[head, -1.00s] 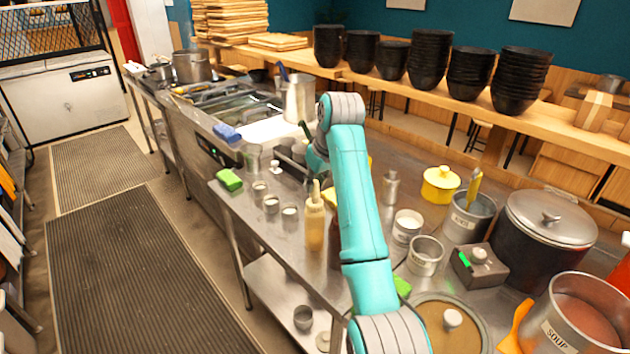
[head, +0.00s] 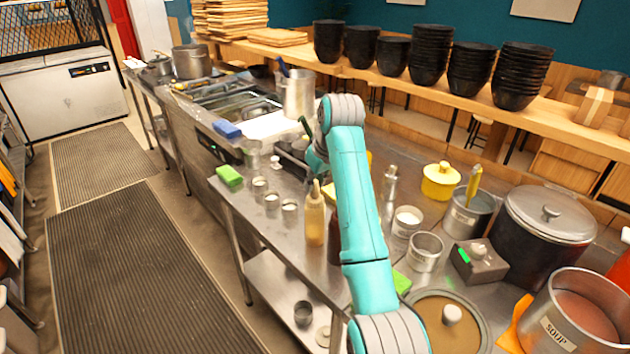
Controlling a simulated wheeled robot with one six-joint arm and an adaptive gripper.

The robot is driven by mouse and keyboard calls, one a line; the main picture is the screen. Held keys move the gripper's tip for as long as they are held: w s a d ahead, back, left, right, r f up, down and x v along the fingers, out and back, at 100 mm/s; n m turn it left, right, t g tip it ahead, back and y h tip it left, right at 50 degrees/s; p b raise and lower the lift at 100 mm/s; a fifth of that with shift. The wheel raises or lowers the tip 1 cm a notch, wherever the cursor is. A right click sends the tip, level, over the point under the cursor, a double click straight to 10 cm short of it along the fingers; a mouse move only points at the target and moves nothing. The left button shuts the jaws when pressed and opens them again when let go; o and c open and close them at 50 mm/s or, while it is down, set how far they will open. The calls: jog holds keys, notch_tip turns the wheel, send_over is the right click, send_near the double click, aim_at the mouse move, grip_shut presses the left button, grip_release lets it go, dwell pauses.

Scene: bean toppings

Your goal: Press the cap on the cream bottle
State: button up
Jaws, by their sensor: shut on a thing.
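A slim silver bottle (head: 389,184) stands upright on the steel counter, just right of my forearm. It may be the cream bottle, but no label is readable. Its narrow top is too small to tell whether a cap is seated. A yellow squeeze bottle (head: 315,218) with a pointed tip stands left of my forearm, and a dark red bottle behind the arm is mostly hidden. My teal arm crosses the middle of the view and bends at a grey joint. A teal wrist part shows left of it; my gripper's fingers are hidden, with whatever they hold.
Small metal cups (head: 271,201) line the counter's left side near a green sponge (head: 229,176). To the right are a yellow pot (head: 440,181), open tins (head: 425,252), a grey box (head: 478,262) and large pots (head: 545,228). Black bowls (head: 430,58) stand on the back ledge.

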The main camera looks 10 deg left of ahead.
jog(key=shift+f, duration=0.15)
jog(key=o, duration=1.3)
jog(key=shift+c, duration=0.2)
jog(key=shift+r, duration=0.2)
jog(key=shift+r, duration=3.1)
grip_shut()
jog(key=shift+f, duration=2.1)
jog(key=shift+r, duration=3)
